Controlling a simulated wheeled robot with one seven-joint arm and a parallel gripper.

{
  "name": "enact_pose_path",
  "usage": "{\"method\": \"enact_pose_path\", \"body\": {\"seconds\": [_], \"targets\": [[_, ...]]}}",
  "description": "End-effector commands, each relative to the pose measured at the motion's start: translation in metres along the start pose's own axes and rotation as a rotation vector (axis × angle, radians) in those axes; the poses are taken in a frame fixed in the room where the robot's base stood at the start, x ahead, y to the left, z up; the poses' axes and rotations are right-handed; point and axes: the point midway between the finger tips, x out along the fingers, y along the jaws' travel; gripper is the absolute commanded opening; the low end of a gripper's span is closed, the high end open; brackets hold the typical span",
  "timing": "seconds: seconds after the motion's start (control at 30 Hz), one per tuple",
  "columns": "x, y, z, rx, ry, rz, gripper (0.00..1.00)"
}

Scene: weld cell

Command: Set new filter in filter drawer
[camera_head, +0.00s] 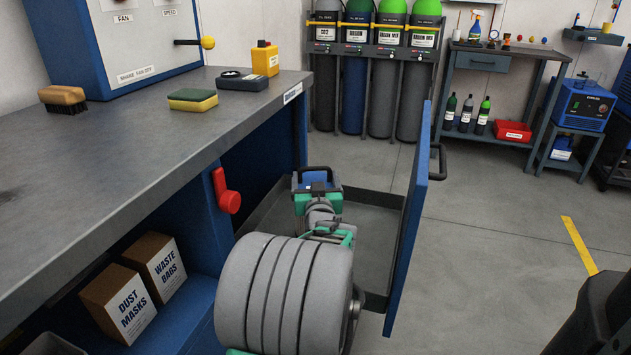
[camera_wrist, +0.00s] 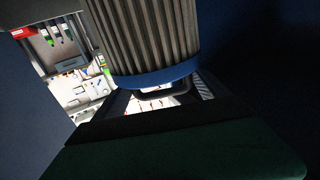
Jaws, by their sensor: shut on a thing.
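The filter drawer (camera_head: 370,217) is pulled out from under the bench, a shallow dark tray with a tall blue front panel (camera_head: 407,215). My gripper (camera_head: 317,189) is at the tray, at the far end of my arm, which hides much of it. In the wrist view, a pleated grey cylindrical filter (camera_wrist: 150,38) with a blue end ring and a dark loop handle is close in front of the camera. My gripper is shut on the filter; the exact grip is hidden. In the head view the filter is largely hidden, and its seating cannot be told.
A red latch handle (camera_head: 226,192) sticks out from the bench front left of the drawer. The bench top (camera_head: 150,140) holds a brush, a sponge and a yellow bottle. Boxes stand on the blue shelf below. Open floor (camera_head: 490,225) lies right of the drawer.

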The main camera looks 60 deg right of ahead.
Motion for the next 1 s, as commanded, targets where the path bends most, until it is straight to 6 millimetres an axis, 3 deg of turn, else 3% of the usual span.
{"method": "enact_pose_path", "body": {"seconds": [0.13,0.17,0.2,0.33,0.67,0.77,1.0], "targets": [[0.000,0.000,0.000,-0.001,0.007,0.000,0.12],[0.000,0.000,0.003,0.000,-0.001,0.000,0.86],[0.000,0.000,0.002,0.000,-0.001,0.000,0.89],[0.000,0.000,0.002,0.000,-0.001,0.000,1.00],[-0.004,0.000,-0.002,0.000,-0.001,0.001,1.00],[-0.021,0.001,-0.003,0.000,-0.001,0.003,1.00],[-0.084,0.002,-0.003,0.001,0.001,0.004,1.00]]}}
